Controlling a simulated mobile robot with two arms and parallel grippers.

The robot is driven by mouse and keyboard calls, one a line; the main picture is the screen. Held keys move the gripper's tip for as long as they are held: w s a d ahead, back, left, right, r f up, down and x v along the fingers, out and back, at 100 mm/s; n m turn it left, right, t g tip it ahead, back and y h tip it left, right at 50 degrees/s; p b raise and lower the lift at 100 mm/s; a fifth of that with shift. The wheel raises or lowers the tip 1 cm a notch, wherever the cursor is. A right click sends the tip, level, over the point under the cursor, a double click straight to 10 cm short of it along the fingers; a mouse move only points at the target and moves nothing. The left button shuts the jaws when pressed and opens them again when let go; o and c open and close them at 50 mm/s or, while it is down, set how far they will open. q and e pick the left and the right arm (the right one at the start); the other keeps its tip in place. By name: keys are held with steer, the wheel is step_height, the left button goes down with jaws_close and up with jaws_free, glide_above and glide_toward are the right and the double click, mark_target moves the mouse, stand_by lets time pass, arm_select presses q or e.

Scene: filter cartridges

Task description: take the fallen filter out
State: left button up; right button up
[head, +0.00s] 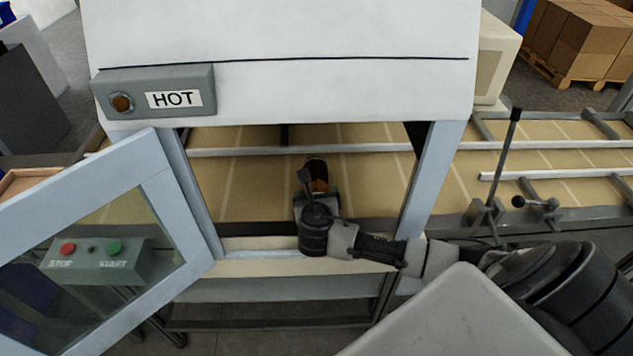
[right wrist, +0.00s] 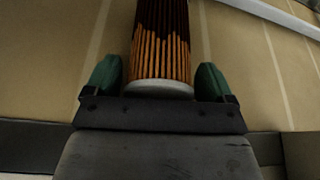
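The fallen filter (head: 317,171) lies on its side on the tan conveyor belt inside the machine, seen through the open front. In the right wrist view the filter (right wrist: 160,52) shows orange-brown pleats and a pale end cap facing me. My right gripper (head: 317,194) reaches in through the opening at the filter's near end. In the right wrist view its two green fingers (right wrist: 160,78) stand on either side of the filter, with narrow gaps showing. It looks open. The filter's far end is cut off in the wrist view. My left gripper is not in view.
The glazed door (head: 165,180) stands open to the left. The opening has a right post (head: 424,180) and a low front sill (head: 260,247) under my arm. A HOT box (head: 155,91) has a dull brown lamp. A tall lever (head: 506,160) stands right. A STOP/START box (head: 95,262) shows through the door.

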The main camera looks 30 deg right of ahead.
steer(key=c, duration=0.7)
